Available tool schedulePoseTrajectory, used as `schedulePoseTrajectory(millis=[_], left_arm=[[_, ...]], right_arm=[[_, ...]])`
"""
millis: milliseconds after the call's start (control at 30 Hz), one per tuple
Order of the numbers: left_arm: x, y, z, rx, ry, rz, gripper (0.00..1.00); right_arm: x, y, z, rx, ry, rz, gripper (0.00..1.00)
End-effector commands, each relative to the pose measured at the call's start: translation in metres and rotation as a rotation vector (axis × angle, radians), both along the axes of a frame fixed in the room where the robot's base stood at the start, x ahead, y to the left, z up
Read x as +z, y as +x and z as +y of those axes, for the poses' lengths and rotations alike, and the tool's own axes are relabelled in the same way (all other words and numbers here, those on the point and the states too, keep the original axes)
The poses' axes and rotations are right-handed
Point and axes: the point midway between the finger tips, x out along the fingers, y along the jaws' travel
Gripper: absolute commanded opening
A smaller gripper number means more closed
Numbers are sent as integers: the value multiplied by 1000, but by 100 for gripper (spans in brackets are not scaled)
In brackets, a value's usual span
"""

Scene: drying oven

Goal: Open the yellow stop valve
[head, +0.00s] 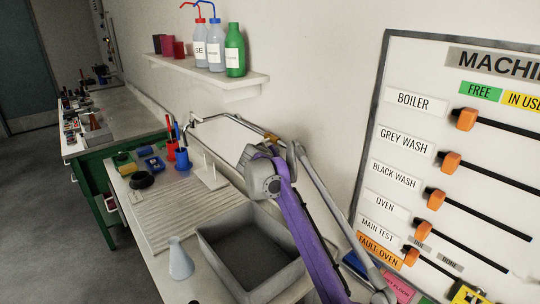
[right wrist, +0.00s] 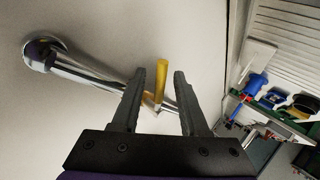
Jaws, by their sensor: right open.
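The yellow stop valve handle (right wrist: 161,78) is a short yellow lever on a chrome pipe (right wrist: 95,73) by the wall. In the right wrist view it appears between the two dark fingers of my right gripper (right wrist: 159,74), with clear gaps on both sides. The gripper is open and holds nothing. I cannot tell whether the handle is at the fingers' depth. In the head view a small yellow-orange part (head: 271,137) shows on the pipe, just beyond my right wrist, which hides most of the gripper. My left gripper is in neither view.
A grey sink (head: 222,285) and ribbed drainer (head: 170,215) lie below the pipe. Red and blue cups (head: 182,160) with pens stand behind. A conical flask (head: 180,262) is left of the sink. A shelf (head: 225,80) with bottles and a status board (head: 455,60) are on the wall.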

Motion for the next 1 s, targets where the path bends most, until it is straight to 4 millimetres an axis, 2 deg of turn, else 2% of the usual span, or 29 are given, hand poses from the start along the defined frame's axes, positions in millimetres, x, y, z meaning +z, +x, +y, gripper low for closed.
schedulePoseTrajectory(millis=[167,633,800,1000], left_arm=[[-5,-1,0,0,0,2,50],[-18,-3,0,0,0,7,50],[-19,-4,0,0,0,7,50],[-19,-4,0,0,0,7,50]], right_arm=[[5,-13,4,1,-2,0,44],[38,-83,22,2,0,1,44],[43,-93,24,1,0,0,44],[44,-95,25,0,0,0,44]])
